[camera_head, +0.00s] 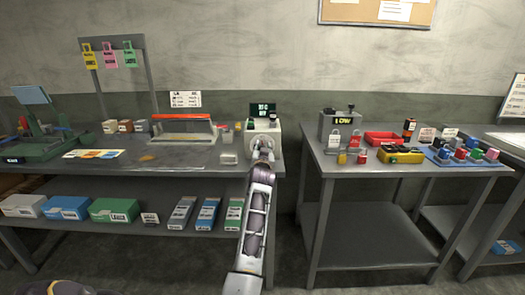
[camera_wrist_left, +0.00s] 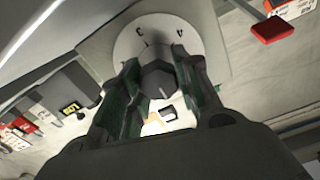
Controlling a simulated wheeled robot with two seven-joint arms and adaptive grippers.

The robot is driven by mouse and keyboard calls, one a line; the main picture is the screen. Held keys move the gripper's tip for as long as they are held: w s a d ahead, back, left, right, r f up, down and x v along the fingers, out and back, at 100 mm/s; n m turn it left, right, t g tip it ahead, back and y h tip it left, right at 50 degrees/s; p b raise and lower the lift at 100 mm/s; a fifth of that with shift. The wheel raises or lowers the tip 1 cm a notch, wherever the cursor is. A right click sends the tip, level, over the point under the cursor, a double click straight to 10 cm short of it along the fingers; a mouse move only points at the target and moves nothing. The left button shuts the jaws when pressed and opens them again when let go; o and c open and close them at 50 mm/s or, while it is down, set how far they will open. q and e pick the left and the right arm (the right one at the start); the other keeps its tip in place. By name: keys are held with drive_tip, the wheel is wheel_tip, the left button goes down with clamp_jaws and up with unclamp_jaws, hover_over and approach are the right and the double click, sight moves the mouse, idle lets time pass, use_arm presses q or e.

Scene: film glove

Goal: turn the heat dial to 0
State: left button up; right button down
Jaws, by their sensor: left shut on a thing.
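The heat dial is a dark faceted knob (camera_wrist_left: 157,80) on a round pale plate (camera_wrist_left: 150,35) in the left wrist view. The figures 3 and 4 show on the plate's upper part; the rest of the scale is hidden by my fingers. A light line on the knob points towards the bottom of the picture. My left gripper (camera_wrist_left: 156,95) has one finger on each side of the knob and is shut on it. In the head view my left gripper (camera_head: 263,148) is at the front of a pale machine (camera_head: 274,134) with a dark green-lettered display (camera_head: 263,110), hiding the dial.
A red-topped sealer-like device (camera_head: 183,126) and a small pale box (camera_head: 229,158) stand left of the machine. A gap separates this bench from the right table (camera_head: 400,180), which holds a grey device (camera_head: 340,128), padlocks and a red tray (camera_head: 385,138). Boxes lie on the lower shelf.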

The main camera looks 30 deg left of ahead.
use_arm(q)
drive_tip(key=shift+f, duration=0.15)
drive_tip(key=o, duration=1)
drive_tip(key=shift+r, duration=5.1)
drive_tip(key=shift+f, duration=0.1)
